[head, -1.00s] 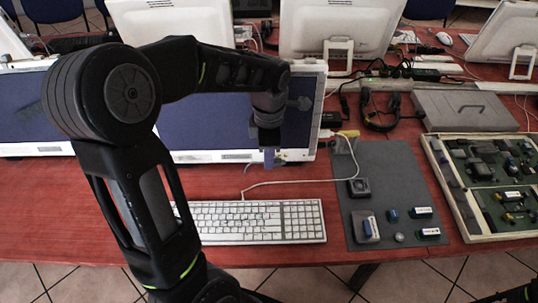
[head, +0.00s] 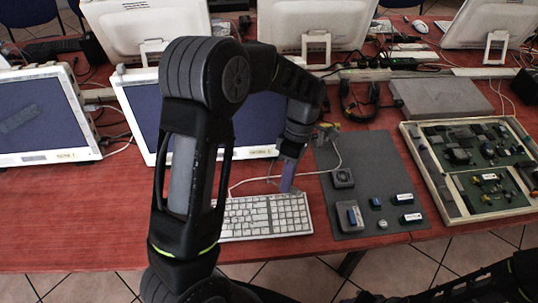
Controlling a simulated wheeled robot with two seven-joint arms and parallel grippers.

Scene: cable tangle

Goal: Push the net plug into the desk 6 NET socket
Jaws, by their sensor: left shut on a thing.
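My left gripper (head: 288,182) hangs just above the back edge of the keyboard, left of the grey mat, its fingers pointing down. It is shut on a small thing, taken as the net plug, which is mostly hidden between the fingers. A thin pale cable (head: 336,158) runs past the gripper and up to a yellowish piece (head: 327,129) at the mat's top left. A small dark box (head: 343,178) lies on the mat. The labels are too small to read, so I cannot tell which socket is desk 6 NET. My right gripper is out of view.
The keyboard (head: 265,215) lies below the gripper. The grey mat (head: 385,160) carries a grey block (head: 350,216) and several small parts. A framed circuit board tray (head: 447,203) is at right. Monitors, a headset (head: 358,103) and a grey case (head: 440,97) stand behind.

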